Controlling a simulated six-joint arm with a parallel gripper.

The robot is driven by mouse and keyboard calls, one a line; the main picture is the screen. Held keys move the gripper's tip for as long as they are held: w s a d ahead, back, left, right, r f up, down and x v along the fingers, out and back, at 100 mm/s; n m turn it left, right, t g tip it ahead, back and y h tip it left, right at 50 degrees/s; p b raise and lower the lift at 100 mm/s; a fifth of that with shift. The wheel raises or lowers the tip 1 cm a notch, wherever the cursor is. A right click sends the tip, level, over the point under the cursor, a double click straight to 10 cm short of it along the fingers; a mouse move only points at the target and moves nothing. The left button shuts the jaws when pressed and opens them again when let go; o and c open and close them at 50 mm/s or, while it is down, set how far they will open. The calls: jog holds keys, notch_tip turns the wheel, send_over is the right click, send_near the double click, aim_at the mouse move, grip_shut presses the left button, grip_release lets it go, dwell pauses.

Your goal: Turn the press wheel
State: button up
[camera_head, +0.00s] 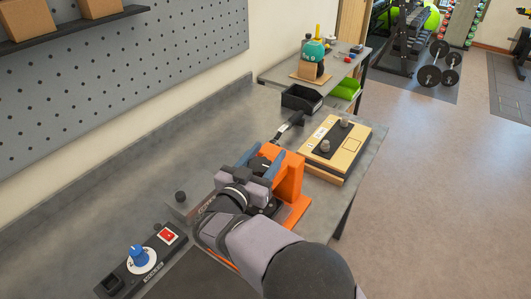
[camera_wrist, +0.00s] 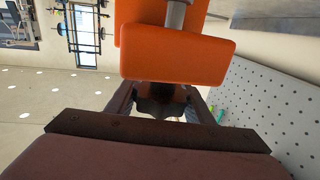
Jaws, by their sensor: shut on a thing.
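The orange press (camera_head: 290,178) stands on the bench, and its orange body also fills the top middle of the wrist view (camera_wrist: 178,55). My gripper (camera_head: 264,161) is at the press's left side, with its blue-grey fingers on either side of a dark round part, which looks like the press wheel (camera_head: 261,163). The fingers are shut on it. In the wrist view my gripper (camera_wrist: 163,108) shows just below the orange body, with a dark part between the fingers. Most of the wheel is hidden by the fingers and my arm.
A tan box with knobs (camera_head: 337,150) sits right of the press. A black bin (camera_head: 301,98) is behind. A control panel with a blue dial (camera_head: 138,252) and red switch (camera_head: 168,236) lies front left. The bench left of the press is mostly clear, up to the pegboard (camera_head: 120,75).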

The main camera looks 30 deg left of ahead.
aim_at(260, 169)
jog(key=shift+r, duration=0.15)
jog(key=o, duration=1)
jog(key=shift+o, duration=0.2)
jog(key=shift+s, duration=0.4)
jog(key=s, duration=0.2)
jog(key=s+b, duration=0.1)
jog(key=s, duration=0.1)
jog(key=s+d+b, duration=0.1)
jog(key=s, duration=0.1)
jog(key=shift+s, duration=0.25)
jog(key=shift+w, duration=0.1)
